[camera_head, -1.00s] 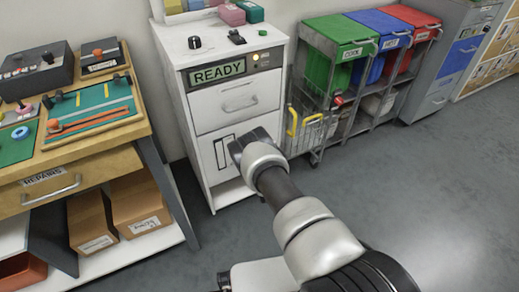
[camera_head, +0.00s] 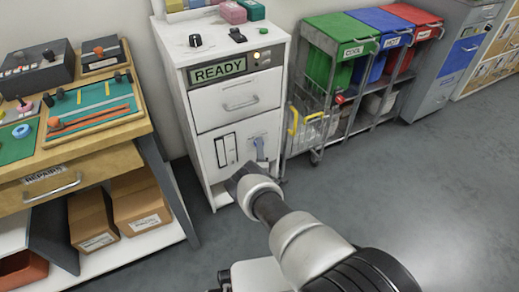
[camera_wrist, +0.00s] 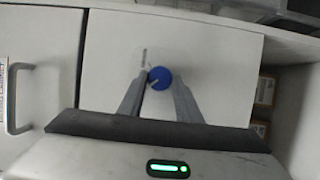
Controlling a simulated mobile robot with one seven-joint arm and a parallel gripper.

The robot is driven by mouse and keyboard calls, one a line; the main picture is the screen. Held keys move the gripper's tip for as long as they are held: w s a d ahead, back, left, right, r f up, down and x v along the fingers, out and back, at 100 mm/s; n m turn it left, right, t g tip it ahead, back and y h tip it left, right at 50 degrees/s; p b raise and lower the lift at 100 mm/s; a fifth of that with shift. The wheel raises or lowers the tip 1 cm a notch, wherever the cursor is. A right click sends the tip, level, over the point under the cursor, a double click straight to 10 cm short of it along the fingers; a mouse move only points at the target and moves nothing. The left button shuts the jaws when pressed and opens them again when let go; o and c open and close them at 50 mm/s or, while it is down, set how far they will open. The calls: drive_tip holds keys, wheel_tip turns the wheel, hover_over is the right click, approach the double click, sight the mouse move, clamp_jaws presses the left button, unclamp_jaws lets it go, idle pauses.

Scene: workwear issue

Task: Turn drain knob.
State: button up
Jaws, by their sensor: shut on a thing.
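The drain knob (camera_wrist: 161,77) is a round blue knob on the white front panel, with a small printed label beside it in the wrist view.
The white cabinet (camera_head: 235,118) has a READY display (camera_head: 218,71) and a drawer handle (camera_head: 241,104) above. A wire cart (camera_head: 310,128) stands close on the right. A workbench (camera_head: 90,150) is on the left. The floor at right is clear.

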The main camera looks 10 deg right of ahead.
drive_tip(key=shift+d, duration=0.1)
idle(0.3)
drive_tip(key=o, duration=1)
